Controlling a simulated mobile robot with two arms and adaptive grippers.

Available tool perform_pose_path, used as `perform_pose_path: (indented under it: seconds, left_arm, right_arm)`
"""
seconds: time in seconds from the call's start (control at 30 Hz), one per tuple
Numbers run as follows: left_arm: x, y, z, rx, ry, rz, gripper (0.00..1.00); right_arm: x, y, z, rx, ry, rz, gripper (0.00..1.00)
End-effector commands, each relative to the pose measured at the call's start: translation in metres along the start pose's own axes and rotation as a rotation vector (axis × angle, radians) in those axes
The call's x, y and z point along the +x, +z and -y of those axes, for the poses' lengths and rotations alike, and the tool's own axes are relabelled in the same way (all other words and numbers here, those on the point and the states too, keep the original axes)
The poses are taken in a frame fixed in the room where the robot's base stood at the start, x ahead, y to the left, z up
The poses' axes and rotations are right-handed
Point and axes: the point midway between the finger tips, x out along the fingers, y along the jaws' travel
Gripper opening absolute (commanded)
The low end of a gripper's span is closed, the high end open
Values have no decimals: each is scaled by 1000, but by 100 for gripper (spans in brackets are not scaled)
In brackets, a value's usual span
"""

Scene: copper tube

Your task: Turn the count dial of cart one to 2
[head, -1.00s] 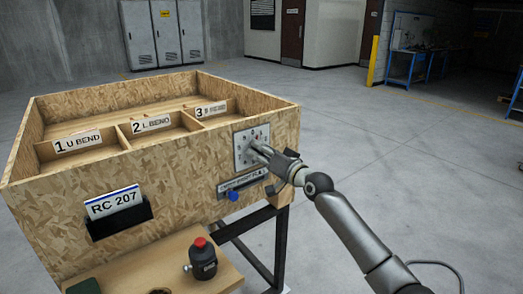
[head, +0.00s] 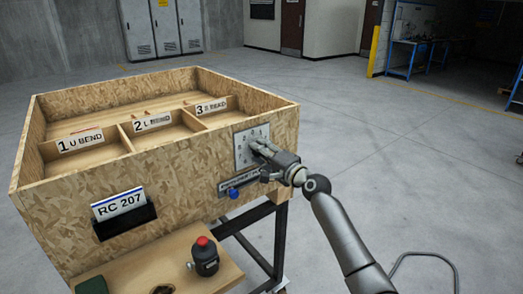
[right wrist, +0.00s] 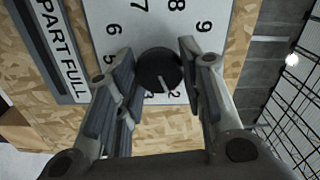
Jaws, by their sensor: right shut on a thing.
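A wooden cart (head: 170,185) with a white numbered dial plate (head: 241,150) on its front face stands left of centre. My right gripper (head: 262,150) comes in from the right and covers the knob in the head view. In the right wrist view the dial is a round black knob (right wrist: 159,70) with a white pointer line. My right gripper (right wrist: 158,85) is shut on it, a finger on each side. The pointer line faces down and slightly right, towards the number 2 (right wrist: 175,94). My left gripper is not in view.
A slider plate with a blue knob (head: 233,194) sits just below the dial plate. A dark bottle with a red cap (head: 204,257) stands on a lower wooden shelf (head: 175,260). An RC 207 card (head: 119,203) is in a black holder.

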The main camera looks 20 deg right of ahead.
Motion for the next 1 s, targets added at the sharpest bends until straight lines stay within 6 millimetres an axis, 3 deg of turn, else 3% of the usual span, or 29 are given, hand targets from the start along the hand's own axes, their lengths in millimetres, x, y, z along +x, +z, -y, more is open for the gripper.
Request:
perform_pose_path:
  seconds: [0.67, 0.7, 0.83, 1.0]
  left_arm:
    - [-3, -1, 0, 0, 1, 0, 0]
    - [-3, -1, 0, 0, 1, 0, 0]
    - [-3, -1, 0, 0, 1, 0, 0]
    - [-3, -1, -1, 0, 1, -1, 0]
  right_arm:
    - [0, 0, -1, 60, 1, -1, 12]
    - [0, 0, -1, 60, 1, -1, 40]
    - [0, 0, -1, 60, 1, -1, 57]
    - [0, 0, -1, 60, 1, -1, 58]
